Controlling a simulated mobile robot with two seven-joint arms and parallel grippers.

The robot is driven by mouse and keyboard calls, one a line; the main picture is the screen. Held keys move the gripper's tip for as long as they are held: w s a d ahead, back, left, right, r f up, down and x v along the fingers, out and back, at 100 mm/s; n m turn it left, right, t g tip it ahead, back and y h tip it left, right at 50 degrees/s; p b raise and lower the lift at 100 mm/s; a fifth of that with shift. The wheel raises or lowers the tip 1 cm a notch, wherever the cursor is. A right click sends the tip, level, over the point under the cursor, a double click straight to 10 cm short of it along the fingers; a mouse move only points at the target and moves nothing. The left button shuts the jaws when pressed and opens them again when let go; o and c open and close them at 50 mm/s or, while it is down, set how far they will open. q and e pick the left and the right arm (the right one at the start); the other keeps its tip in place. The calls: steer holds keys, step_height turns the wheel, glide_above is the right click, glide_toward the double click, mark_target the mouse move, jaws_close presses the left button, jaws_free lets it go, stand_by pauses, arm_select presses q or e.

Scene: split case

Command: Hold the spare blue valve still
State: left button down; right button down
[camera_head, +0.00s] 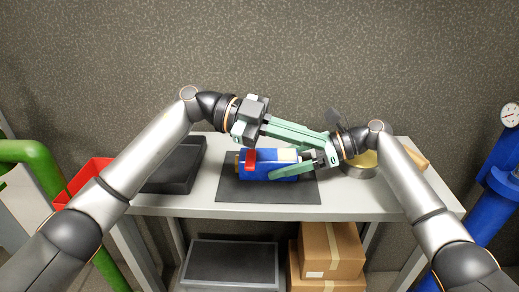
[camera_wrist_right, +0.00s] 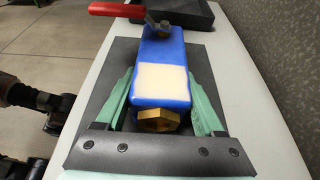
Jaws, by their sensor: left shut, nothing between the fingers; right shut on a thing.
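The blue valve (camera_head: 264,167) lies on a dark mat (camera_head: 235,190) on the table in the head view. It has a red handle (camera_head: 250,161), a pale label and a brass end. The right wrist view shows the valve (camera_wrist_right: 165,50) lengthwise, with its brass hex fitting (camera_wrist_right: 158,121) nearest. My right gripper (camera_head: 275,168) is shut on the valve, one green finger along each side. Its fingers also show in the right wrist view (camera_wrist_right: 160,78). My left gripper (camera_head: 326,143) is shut and empty, reaching across above and behind the valve, close to the right gripper's wrist.
A dark tray (camera_head: 178,166) and a red bin (camera_head: 84,181) are at the left. A yellowish round object (camera_head: 358,168) stands at the right, partly behind my right arm. Cardboard boxes (camera_head: 333,250) and a grey case (camera_head: 232,265) are below. Bare table shows in front of the mat.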

arm_select(q)
steer(key=y, duration=0.2)
step_height(320, 180, up, 4)
steer(key=f+n+t+y, duration=0.1)
steer(key=n+t+y, duration=0.3)
steer(key=n+y, duration=0.55)
glide_above(251, 158)
steer(key=d, duration=0.2)
steer(key=shift+m, duration=0.25)
steer(key=x, duration=1)
steer(key=shift+d+r, duration=0.1)
steer(key=shift+w+a+r, duration=0.1)
steer(key=shift+a, duration=0.95)
steer(key=shift+a+r, duration=0.15)
steer(key=shift+a, duration=0.85)
steer(key=shift+a+m, duration=0.3)
steer(key=shift+m, duration=0.3)
